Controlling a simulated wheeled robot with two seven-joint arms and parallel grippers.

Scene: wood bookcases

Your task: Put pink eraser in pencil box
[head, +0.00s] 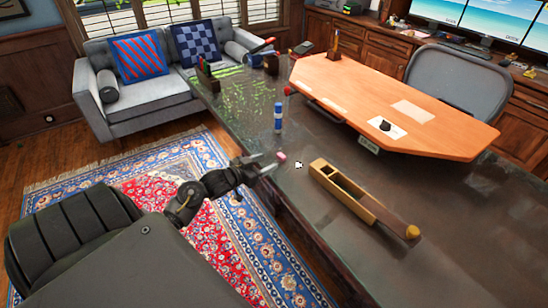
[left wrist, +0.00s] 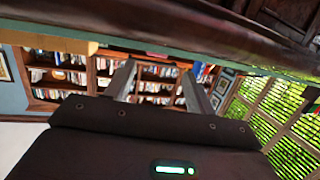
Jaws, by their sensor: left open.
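The small pink eraser (head: 282,156) lies on the dark desk top near its left edge. The wooden pencil box (head: 336,183) stands to its right on the same desk, long and narrow, with an open slot and its lid slid out toward the lower right. My left gripper (head: 272,165) is open, with its fingertips close beside the eraser at the desk edge; I cannot tell whether they touch it. In the left wrist view the two fingers (left wrist: 158,85) are spread apart, with only distant bookshelves between them. My right gripper is not in view.
A small white object (head: 298,165) lies just right of the eraser. A raised orange wood top (head: 380,95) covers the desk's far part.

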